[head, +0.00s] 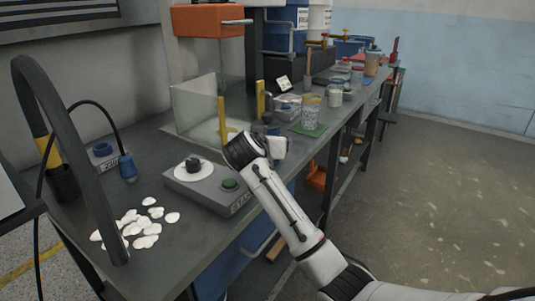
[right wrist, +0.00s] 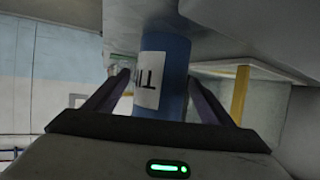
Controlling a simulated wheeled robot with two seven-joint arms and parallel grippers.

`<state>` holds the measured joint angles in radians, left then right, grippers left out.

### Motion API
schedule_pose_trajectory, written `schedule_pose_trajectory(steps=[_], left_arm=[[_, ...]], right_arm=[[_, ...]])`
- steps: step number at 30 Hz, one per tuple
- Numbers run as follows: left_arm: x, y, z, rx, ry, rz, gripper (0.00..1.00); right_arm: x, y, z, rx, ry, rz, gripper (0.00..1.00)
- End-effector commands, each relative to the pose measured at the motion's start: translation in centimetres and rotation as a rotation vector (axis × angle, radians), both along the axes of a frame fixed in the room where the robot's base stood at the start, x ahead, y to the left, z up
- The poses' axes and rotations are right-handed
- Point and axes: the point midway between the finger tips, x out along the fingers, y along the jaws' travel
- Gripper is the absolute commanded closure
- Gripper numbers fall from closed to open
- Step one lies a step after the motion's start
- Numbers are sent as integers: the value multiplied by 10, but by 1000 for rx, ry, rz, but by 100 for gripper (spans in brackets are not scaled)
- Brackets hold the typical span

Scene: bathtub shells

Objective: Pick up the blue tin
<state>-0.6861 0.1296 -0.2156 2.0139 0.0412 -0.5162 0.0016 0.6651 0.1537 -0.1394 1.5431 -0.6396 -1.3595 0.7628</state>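The blue tin (right wrist: 176,75) is an upright-looking cylinder with a white label bearing dark letters. In the right wrist view it shows between the two finger tips of my right gripper (right wrist: 160,78), with narrow gaps beside it. The fingers look open around it; any contact is not clear. In the head view my right gripper (head: 274,144) is over the bench near the clear box, its fingers mostly hidden. A dark bluish shape behind it may be the tin. My left gripper is not in view.
White shells (head: 135,224) lie at the front of the bench. A clear open box (head: 196,106) stands behind. A patterned glass (head: 311,112) on a green mat stands to the right.

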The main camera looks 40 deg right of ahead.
Motion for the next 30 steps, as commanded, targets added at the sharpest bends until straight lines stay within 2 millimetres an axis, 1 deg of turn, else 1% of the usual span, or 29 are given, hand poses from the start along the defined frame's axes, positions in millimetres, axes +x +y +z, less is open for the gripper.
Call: schedule_pose_trajectory(steps=[1,2,3,5,12,13,14,20,23,26,30], left_arm=[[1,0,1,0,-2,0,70],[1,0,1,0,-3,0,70],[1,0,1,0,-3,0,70],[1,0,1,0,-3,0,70],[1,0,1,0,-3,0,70],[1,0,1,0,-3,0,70],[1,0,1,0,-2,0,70],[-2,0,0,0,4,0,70],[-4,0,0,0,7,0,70],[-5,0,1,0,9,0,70],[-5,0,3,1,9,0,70]], right_arm=[[0,0,0,0,0,0,32],[0,0,0,0,0,0,37],[0,0,0,0,0,0,44],[0,0,0,0,0,0,54],[0,1,0,1,1,0,95],[0,1,0,0,1,0,98],[0,0,5,-4,-9,1,98],[0,0,5,-4,-9,1,98],[1,0,12,-4,-10,1,98],[1,1,27,-2,-13,1,98],[1,1,54,-4,-15,2,98]])
